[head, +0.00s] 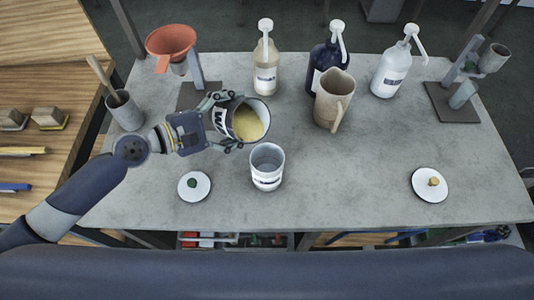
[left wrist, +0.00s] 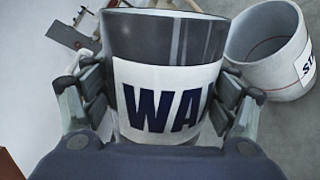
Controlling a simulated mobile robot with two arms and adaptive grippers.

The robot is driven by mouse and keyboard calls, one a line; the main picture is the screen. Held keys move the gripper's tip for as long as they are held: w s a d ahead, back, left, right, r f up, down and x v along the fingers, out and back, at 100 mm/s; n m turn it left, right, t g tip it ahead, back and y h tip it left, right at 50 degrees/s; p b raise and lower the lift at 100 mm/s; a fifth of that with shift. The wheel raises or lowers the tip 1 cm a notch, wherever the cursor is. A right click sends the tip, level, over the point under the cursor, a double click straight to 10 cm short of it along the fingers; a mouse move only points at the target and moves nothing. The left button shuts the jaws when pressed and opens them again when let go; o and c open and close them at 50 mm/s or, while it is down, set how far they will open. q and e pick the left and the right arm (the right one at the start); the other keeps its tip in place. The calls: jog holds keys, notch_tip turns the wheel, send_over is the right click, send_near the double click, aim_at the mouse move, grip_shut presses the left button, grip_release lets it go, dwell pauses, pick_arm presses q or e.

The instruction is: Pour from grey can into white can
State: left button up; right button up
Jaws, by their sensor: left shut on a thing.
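The grey can (head: 224,122) is held in my left gripper (head: 222,122), tilted to the right, with yellowish liquid showing inside its mouth. In the left wrist view the grey can (left wrist: 165,38) fills the middle, its white label reading "WA", with a finger of my left gripper (left wrist: 165,100) on each side. The white can (head: 267,167) stands upright on the table, just below and right of the grey can. It also shows at the right of the left wrist view (left wrist: 270,50). No liquid is seen in the white can. My right gripper is not in view.
A beige jug (head: 333,100) stands right of the cans, with pump bottles (head: 265,70), (head: 328,65), (head: 391,70) behind. A funnel stand (head: 198,95) and brush pot (head: 125,110) are left. The centre-right table is clear.

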pick_arm(q)
jog(key=shift+d+r+m+y+p, duration=0.1)
jog(key=shift+r+m+y+p, duration=0.2)
jog(key=shift+r+m+p, duration=0.45)
dwell(0.3)
jog(key=shift+s+d+f+m+t+y+p, duration=0.1)
jog(key=shift+s+f+m+t+y+p, duration=0.2)
jog(key=shift+p, duration=0.55)
dwell(1.7)
jog(key=shift+s+d+r+m+t+p, duration=0.35)
jog(key=shift+m+p, duration=0.2)
jog(key=shift+p, duration=1.45)
